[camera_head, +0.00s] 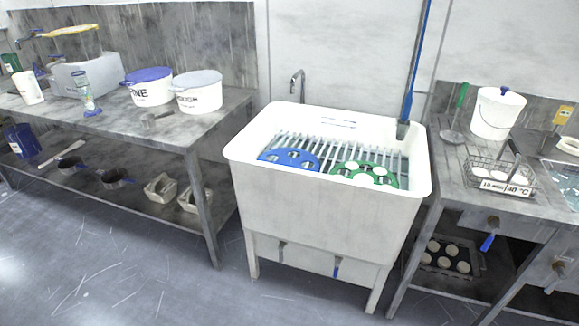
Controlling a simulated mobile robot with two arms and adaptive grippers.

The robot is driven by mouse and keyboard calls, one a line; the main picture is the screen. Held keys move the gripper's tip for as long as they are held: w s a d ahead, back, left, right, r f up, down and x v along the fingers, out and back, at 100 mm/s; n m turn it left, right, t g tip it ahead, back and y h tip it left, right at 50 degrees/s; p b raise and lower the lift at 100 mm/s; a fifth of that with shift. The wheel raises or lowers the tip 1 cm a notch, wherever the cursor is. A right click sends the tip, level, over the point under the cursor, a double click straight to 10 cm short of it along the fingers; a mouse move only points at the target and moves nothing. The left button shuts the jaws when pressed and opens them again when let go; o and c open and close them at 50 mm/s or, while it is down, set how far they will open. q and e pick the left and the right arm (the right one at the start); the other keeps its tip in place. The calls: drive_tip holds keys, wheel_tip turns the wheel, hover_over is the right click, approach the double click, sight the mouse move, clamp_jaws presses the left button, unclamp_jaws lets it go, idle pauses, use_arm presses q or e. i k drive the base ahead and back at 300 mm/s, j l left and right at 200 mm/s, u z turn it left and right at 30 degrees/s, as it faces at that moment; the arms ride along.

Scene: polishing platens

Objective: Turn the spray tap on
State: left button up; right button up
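A white sink (245,150) stands in the middle between two benches. A grey metal tap with a curved spout (298,84) rises behind its back left rim. No water shows at the spout. On the sink's lower front, a grey handle (282,252) and a blue handle (336,267) both hang down. I cannot tell which handle belongs to the spray tap. Inside the sink, a blue platen with holes (290,156) and a green platen holding white discs (364,173) lie on a slatted rack (345,148). Neither of my grippers is in view.
A blue-handled tool (411,80) leans in the sink's back right corner. The right bench (450,196) carries a white bucket (496,113) and a wire basket (499,178); a blue lever (487,243) hangs at its front. The left bench (195,138) holds tubs. The floor before the sink is clear.

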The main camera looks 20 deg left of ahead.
sight(490, 239)
drive_tip(key=i+z, duration=0.2)
drive_tip(key=z, duration=0.15)
drive_tip(key=i+j+z, duration=0.1)
drive_tip(key=z, duration=0.2)
drive_tip(key=i+j+z, duration=0.15)
drive_tip(key=i+z, duration=0.2)
drive_tip(key=k, duration=0.05)
